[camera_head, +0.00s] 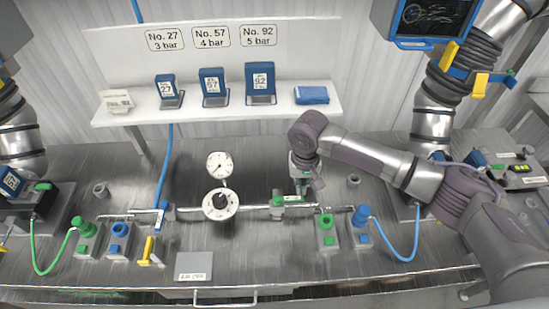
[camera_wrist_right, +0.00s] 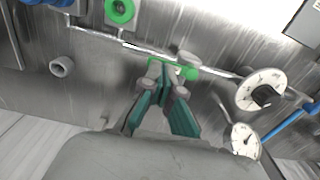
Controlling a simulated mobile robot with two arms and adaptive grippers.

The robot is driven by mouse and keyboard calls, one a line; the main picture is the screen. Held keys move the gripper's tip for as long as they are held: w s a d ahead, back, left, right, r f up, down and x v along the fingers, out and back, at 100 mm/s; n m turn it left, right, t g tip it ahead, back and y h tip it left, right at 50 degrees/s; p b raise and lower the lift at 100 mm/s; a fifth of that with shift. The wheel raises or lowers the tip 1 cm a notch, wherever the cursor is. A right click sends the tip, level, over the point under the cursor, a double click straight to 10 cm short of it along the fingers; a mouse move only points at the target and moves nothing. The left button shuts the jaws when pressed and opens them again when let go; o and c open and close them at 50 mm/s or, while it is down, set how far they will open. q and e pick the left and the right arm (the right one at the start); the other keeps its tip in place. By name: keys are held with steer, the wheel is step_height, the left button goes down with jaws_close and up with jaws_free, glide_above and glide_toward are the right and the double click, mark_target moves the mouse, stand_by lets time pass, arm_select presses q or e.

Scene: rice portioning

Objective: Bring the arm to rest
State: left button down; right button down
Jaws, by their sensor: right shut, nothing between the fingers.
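My right arm reaches in from the right in the head view. Its right gripper (camera_head: 304,187) points down over the steel bench, close to a green valve part (camera_head: 291,199) on the horizontal pipe. In the right wrist view the teal fingers of the right gripper (camera_wrist_right: 163,82) are together and empty. Their tips overlap the near side of the green valve part (camera_wrist_right: 182,70); I cannot tell if they touch it. My left gripper is not in view.
A dial knob (camera_head: 220,204) and a gauge (camera_head: 219,165) stand left of the gripper. A green-topped block (camera_head: 327,236) and blue hose (camera_head: 404,257) are at right. A shelf (camera_head: 225,113) with blue cards runs behind. The bench front holds a small plate (camera_head: 194,266).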

steer(key=s+a+f+n+t+y, duration=0.15)
steer(key=s+a+n+y, duration=0.25)
steer(key=s+a, duration=0.7)
steer(key=s+d+r+m+t+h, duration=0.1)
steer(key=s+d+h, duration=0.1)
steer(key=s+d, duration=0.7)
steer(key=s+d+m+t+h, duration=0.15)
steer(key=s+d, duration=0.45)
steer(key=d, duration=0.7)
step_height(320, 180, down, 31)
steer(key=g+b, duration=0.2)
steer(key=b, duration=0.6)
steer(key=s+d+f+b, duration=0.1)
steer(key=s+f+b, duration=0.1)
steer(key=s+f, duration=0.4)
steer(key=s+f+b, duration=0.2)
steer(key=s+f, duration=0.3)
steer(key=f, duration=0.6)
steer(key=s+d+f+g+b, duration=0.1)
steer(key=s+f+b, duration=0.1)
steer(key=s+f, duration=0.4)
step_height(320, 180, down, 3)
steer(key=shift+s+d+r+n, duration=0.1)
steer(key=shift+s+d+n, duration=0.25)
steer(key=shift+n, duration=0.1)
